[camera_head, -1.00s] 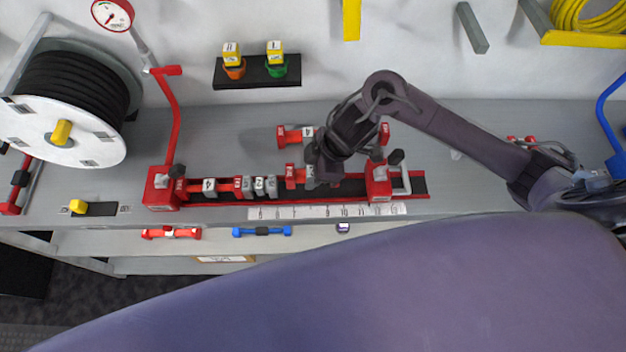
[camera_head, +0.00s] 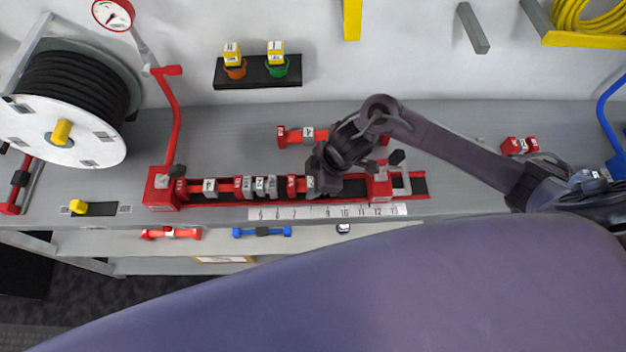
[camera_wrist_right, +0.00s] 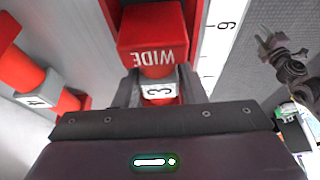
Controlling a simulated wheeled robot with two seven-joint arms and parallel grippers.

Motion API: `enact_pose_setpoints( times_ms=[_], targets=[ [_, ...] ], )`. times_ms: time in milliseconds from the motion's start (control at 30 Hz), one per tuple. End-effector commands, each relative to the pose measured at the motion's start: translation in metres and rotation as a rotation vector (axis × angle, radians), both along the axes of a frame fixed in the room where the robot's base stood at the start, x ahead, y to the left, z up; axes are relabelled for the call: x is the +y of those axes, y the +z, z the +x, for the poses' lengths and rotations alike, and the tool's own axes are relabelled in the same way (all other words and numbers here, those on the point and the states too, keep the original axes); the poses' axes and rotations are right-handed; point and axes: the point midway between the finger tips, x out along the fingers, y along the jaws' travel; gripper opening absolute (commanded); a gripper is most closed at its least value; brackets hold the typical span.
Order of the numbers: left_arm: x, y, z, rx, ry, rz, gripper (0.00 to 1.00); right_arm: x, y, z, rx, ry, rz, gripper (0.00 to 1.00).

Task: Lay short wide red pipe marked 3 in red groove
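The short wide red pipe marked 3 (camera_head: 293,186) has a red end block lettered WIDE in the right wrist view (camera_wrist_right: 153,35) and a white band with a 3. My right gripper (camera_wrist_right: 158,92) is shut on this band. In the head view the pipe is in line with the red groove (camera_head: 418,196), right of the pipes lying there. I cannot tell whether it touches the groove floor. My right gripper (camera_head: 314,184) partly hides the pipe. A dark claw, seemingly my left gripper (camera_wrist_right: 270,48), shows small at the right of the wrist view; its opening is unclear.
Pipes marked 4 (camera_head: 209,187) and 2 (camera_head: 260,186) lie in the groove. Another red pipe marked 4 (camera_head: 307,134) lies on the bench behind. A red clamp block (camera_head: 378,188) stands right of my gripper. A white ruler strip (camera_head: 330,211) runs along the front.

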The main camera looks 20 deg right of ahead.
Motion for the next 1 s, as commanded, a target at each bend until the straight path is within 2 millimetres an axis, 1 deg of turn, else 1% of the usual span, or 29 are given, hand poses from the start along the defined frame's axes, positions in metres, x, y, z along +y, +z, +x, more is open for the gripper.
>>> enact_pose_setpoints(
  times_ms=[167,267,367,600,700,833,1000],
  targets=[
    [0.000,0.001,0.000,0.000,0.000,0.000,0.36,0.000,0.002,0.000,-0.001,0.000,0.000,0.42],
    [0.000,0.001,0.000,0.000,0.000,0.000,0.36,-0.002,0.008,0.000,-0.003,0.001,0.000,0.42],
    [0.000,0.001,0.000,0.000,-0.001,0.000,0.36,-0.008,0.022,-0.001,-0.004,0.002,0.001,0.42],
    [-0.001,0.000,0.000,0.000,-0.003,-0.001,0.36,-0.028,0.070,-0.006,-0.006,0.001,-0.002,0.42],
    [-0.001,-0.001,0.000,0.000,-0.003,-0.002,0.36,-0.034,0.088,-0.009,-0.005,0.002,-0.001,0.42],
    [-0.001,-0.001,0.000,0.000,-0.003,-0.002,0.36,-0.041,0.104,-0.011,-0.003,0.000,-0.001,0.42],
    [-0.001,-0.002,0.000,0.000,-0.003,-0.002,0.36,-0.044,0.113,-0.013,-0.001,0.000,0.000,0.42]
  ],
)
